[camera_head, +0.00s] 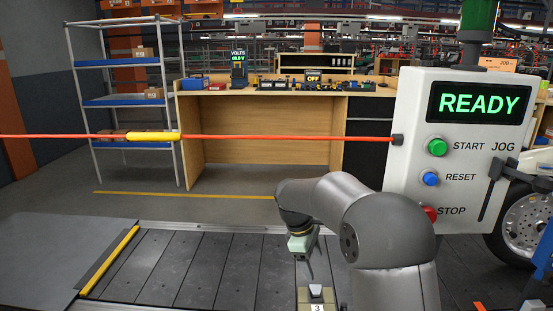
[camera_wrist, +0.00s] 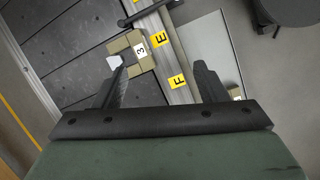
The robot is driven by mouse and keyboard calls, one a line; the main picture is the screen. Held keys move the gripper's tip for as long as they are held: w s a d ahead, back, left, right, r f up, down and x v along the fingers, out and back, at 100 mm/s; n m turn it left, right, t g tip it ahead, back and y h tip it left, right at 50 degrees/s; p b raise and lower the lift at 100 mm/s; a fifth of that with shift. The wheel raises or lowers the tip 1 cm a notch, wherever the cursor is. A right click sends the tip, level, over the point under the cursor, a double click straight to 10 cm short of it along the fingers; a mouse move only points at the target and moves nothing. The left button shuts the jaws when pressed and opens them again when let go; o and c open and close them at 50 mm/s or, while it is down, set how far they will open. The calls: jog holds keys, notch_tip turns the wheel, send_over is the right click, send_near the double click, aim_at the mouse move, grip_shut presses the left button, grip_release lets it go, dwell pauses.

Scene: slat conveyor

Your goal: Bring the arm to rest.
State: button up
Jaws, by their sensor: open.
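My gripper (camera_head: 308,262) hangs from my bent grey arm, low in the middle of the head view, above the slat conveyor's near side. In the wrist view my gripper (camera_wrist: 163,78) shows two dark fingers spread wide apart, with nothing held between them. A tan block-like thing labelled 3 (camera_wrist: 127,48) lies beyond the left fingertip, with a pale piece on top. It also shows at the bottom of the head view (camera_head: 317,293). Whether the left finger touches it I cannot tell.
The slat conveyor (camera_head: 185,262) looks bare at left. A control box (camera_head: 450,140) reading READY stands at right, close to my arm. A red cord with a yellow sleeve (camera_head: 153,137) spans the view. A rail with E and F labels (camera_wrist: 167,60) runs below my gripper.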

jog(key=s+d+r+m+y+p, duration=0.25)
jog(key=s+r+m+p, duration=0.5)
jog(key=s+r, duration=0.8)
jog(key=s+r+m+p, duration=0.2)
jog(key=s+p, duration=0.3)
jog(key=s, duration=0.3)
jog(key=s+d+r+m+y+p, duration=0.1)
jog(key=s+r+m+p, duration=0.2)
jog(key=s, duration=0.6)
jog(key=shift+d+r+t+p, duration=0.15)
jog(key=shift+t+p, duration=0.15)
jog(key=shift+p, duration=0.8)
jog(key=shift+m, duration=0.25)
